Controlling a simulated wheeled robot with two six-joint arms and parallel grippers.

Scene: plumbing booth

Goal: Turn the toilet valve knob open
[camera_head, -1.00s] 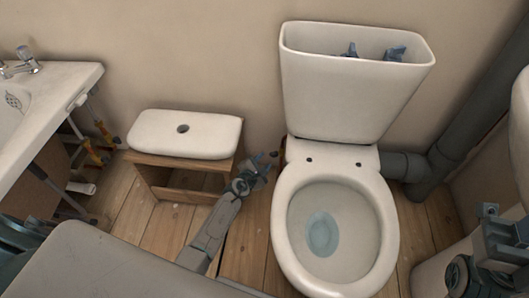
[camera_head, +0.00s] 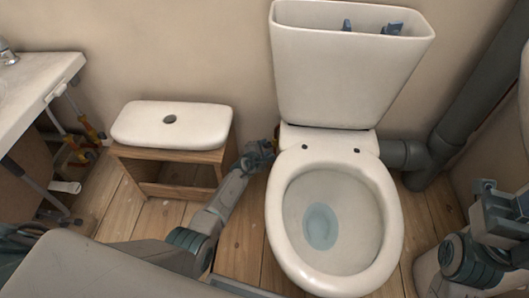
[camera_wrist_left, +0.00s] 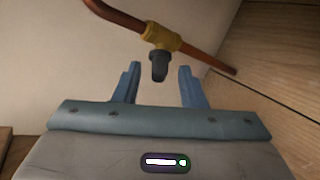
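The toilet valve shows in the left wrist view as a yellow brass fitting (camera_wrist_left: 162,39) on a copper pipe, with a dark grey knob (camera_wrist_left: 159,66) sticking out of it. My left gripper (camera_wrist_left: 158,76) is open, with its two blue-grey fingers apart and the knob in the gap between their tips. I cannot tell whether either finger touches it. In the head view my left gripper (camera_head: 262,150) is low beside the toilet (camera_head: 279,218), on its left; the knob is mostly hidden there. My right gripper (camera_head: 500,212) is at the right edge, its fingers unclear.
A wooden stool (camera_head: 205,158) with the white cistern lid (camera_head: 172,124) on it stands left of my left gripper. The open cistern (camera_head: 345,75) is above the bowl. A sink (camera_head: 40,85) is at the far left, and a grey drain pipe (camera_head: 460,125) is at right.

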